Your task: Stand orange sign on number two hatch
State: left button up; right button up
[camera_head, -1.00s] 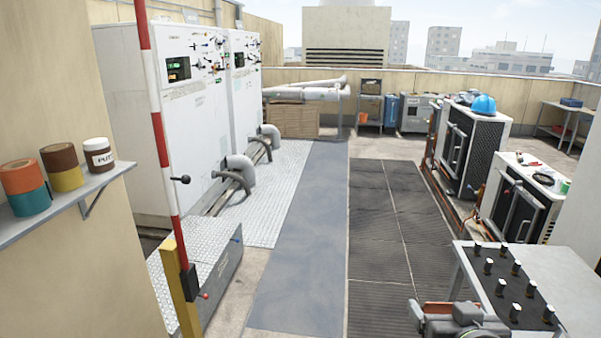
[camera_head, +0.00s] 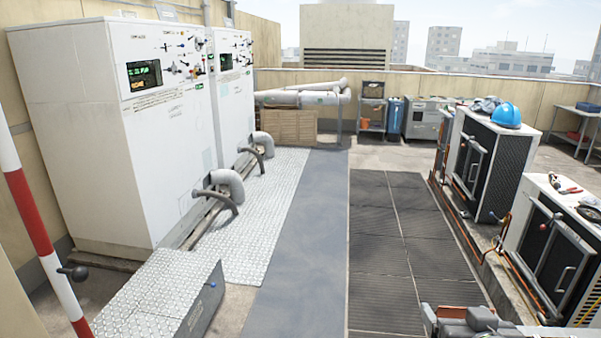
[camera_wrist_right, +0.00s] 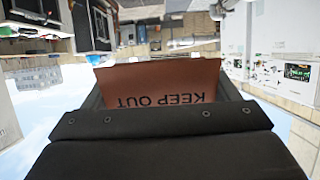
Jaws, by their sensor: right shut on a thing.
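The orange sign is held in my right gripper (camera_head: 466,318). In the right wrist view the sign (camera_wrist_right: 165,82) is a brown-orange panel with upside-down "KEEP OUT" lettering, gripped between the dark jaws. In the head view only a thin orange edge of it shows beside the gripper, low at the right; the rest is hidden or out of frame. No hatch number is readable. A low box with a chequer-plate top (camera_head: 150,300) stands at the lower left; I cannot tell whether it is the number two hatch. My left gripper is not in view.
White cabinets (camera_head: 95,130) with elbow pipes line the left. A red-white pole (camera_head: 35,220) stands at the near left. Condensers (camera_head: 490,165) line the right, one bearing a blue helmet (camera_head: 506,115). The grey walkway (camera_head: 305,250) and dark mats (camera_head: 385,250) between are clear.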

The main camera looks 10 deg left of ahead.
aim_at(193, 270)
jog(key=i+u, duration=0.1)
jog(key=i, duration=0.6)
jog(key=i+l+u, duration=0.15)
jog(key=i, duration=0.55)
jog(key=i+u, duration=0.45)
jog(key=i+l+u, duration=0.1)
jog(key=i+u, duration=0.35)
jog(key=i+l+u, duration=0.4)
jog(key=j, duration=0.1)
